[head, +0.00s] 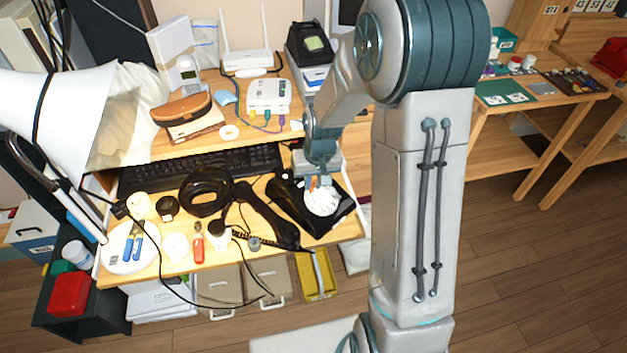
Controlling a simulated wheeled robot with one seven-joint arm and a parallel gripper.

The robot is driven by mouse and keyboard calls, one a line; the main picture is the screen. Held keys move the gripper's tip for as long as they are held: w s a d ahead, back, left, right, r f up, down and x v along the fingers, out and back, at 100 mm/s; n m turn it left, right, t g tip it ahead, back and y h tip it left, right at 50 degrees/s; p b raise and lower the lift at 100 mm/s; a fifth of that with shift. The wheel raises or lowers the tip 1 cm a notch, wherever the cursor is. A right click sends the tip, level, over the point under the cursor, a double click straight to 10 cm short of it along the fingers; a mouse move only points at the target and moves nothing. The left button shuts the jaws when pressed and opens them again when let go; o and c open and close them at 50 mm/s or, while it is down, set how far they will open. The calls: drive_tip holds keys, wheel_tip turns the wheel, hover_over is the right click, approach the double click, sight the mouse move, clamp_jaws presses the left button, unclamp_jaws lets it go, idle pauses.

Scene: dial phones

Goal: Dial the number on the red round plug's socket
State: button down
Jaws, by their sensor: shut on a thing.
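A black dial phone (287,198) sits on the right part of the desk, with a pale round dial (322,201). Its black handset (266,216) lies off the phone, to its left. My gripper (317,183) is over the upper edge of the dial, pointing down. It is shut on a small orange thing, which is partly hidden; I cannot tell whether this touches the dial. A white box (268,94) at the back of the desk has coloured plugs at its front edge. I cannot make out a red round plug or any socket number.
A black keyboard (200,167) lies behind the phone. A coiled black cable (205,192), a red screwdriver (198,242) and a white lamp (62,112) are to the left. A white router (247,60) stands at the back. The floor at right is clear.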

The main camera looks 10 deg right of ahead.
drive_tip(key=shift+w+a+f+b, duration=0.1)
drive_tip(key=shift+w+f+b, duration=0.05)
drive_tip(key=shift+f+b, duration=0.25)
idle(0.4)
idle(0.4)
drive_tip(key=shift+w+d, duration=0.45)
drive_tip(key=shift+d, duration=0.1)
drive_tip(key=shift+w+d, duration=0.35)
drive_tip(key=shift+d, duration=0.1)
